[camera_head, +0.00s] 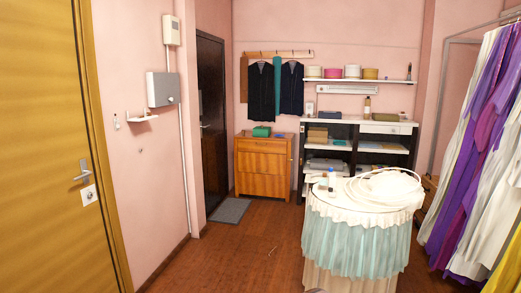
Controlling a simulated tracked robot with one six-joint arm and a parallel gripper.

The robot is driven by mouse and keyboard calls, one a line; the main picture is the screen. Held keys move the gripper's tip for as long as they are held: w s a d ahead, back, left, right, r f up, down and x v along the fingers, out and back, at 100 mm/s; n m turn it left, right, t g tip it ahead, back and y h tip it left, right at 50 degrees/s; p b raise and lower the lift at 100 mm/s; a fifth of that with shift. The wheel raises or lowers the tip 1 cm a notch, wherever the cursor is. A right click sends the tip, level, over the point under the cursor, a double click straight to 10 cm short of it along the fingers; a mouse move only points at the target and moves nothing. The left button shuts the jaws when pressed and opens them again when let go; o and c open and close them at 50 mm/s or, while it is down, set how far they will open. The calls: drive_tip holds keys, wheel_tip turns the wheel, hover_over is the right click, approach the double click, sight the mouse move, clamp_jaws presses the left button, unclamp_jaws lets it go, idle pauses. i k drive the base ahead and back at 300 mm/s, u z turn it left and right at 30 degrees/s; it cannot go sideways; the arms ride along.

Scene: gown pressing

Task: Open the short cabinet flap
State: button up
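A short orange-brown wooden cabinet (264,186) stands on the floor against the back wall, left of the shelving. Its front shows a flap (262,161) at the upper part, with lower panels beneath. The front looks flush and closed, though small detail is hard to tell at this distance. My gripper is not in view.
A round table with a frilled cloth (356,235) stands in the right foreground, holding a bottle (331,179). Shelving (355,145) stands behind it. Hanging gowns (480,170) line the right.

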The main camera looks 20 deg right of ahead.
sight(280, 148)
drive_tip(key=z, duration=0.7)
drive_tip(key=i, duration=4.15)
drive_tip(key=u, duration=0.05)
